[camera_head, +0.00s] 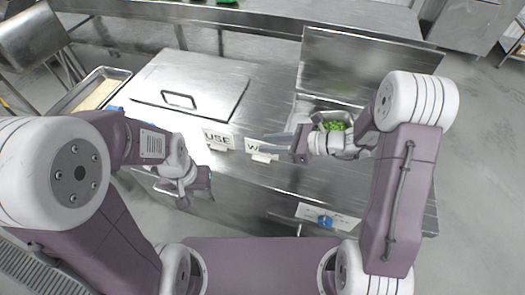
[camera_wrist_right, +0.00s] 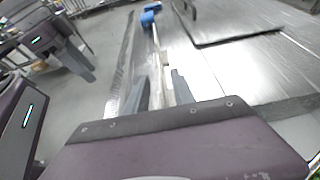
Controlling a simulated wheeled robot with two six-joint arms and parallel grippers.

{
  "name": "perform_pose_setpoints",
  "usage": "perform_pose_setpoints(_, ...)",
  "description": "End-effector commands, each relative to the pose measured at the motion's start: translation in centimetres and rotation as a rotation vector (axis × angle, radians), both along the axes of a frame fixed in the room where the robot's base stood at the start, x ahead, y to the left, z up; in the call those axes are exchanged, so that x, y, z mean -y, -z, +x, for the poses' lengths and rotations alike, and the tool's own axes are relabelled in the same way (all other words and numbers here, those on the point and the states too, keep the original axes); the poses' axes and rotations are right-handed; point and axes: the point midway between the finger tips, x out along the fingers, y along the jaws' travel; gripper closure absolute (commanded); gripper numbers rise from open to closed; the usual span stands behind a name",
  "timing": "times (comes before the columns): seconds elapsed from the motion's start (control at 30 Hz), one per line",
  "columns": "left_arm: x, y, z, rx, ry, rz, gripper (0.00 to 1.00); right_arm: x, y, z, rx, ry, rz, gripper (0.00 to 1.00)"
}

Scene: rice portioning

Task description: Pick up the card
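In the head view a white card lettered "USE" (camera_head: 217,138) and a second card starting with "W" (camera_head: 252,145) stand along the front edge of the steel counter. My right gripper (camera_head: 274,144) reaches in from the right, its fingers covering part of the "W" card. In the right wrist view a pale, narrow strip, which looks like the card and its holder edge-on (camera_wrist_right: 163,60), lies between the two parted fingers (camera_wrist_right: 166,82); firm contact is not visible. My left gripper (camera_head: 198,184) hangs in front of the counter, apart from the cards, with no object visible in it.
A closed steel lid with a black handle (camera_head: 180,98) lies behind the cards. A container of chopped greens (camera_head: 335,125) sits behind my right wrist, below a raised steel lid (camera_head: 350,65). A tray of pale food (camera_head: 97,95) is at left. A blue item (camera_wrist_right: 150,17) shows further along the counter.

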Motion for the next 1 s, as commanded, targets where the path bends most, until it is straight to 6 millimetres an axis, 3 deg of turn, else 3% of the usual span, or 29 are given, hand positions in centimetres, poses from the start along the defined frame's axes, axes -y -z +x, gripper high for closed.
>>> perform_pose_setpoints(0.13,0.0,-0.1,0.0,0.0,0.0,0.0,0.65,-2.0,0.8,0.5,0.0,-0.003,0.0,0.7)
perform_pose_setpoints(0.37,0.0,-0.1,0.0,0.0,0.0,0.0,0.65,-2.4,1.0,0.7,0.001,0.001,0.0,0.7)
perform_pose_setpoints(0.4,0.0,-0.1,0.0,0.0,0.0,0.0,0.65,-2.4,1.0,0.7,0.001,0.001,0.0,0.73)
perform_pose_setpoints(0.5,0.0,-0.1,0.0,0.0,0.0,0.0,0.65,-2.4,1.0,0.7,0.001,0.001,0.0,1.0)
perform_pose_setpoints(0.87,0.0,-0.1,0.0,0.0,0.0,0.0,0.65,-2.3,0.9,0.7,0.001,0.001,0.0,1.0)
perform_pose_setpoints(1.0,0.0,-0.2,0.0,0.0,0.0,0.0,0.65,-2.3,0.0,0.7,0.003,-0.001,-0.001,1.0)
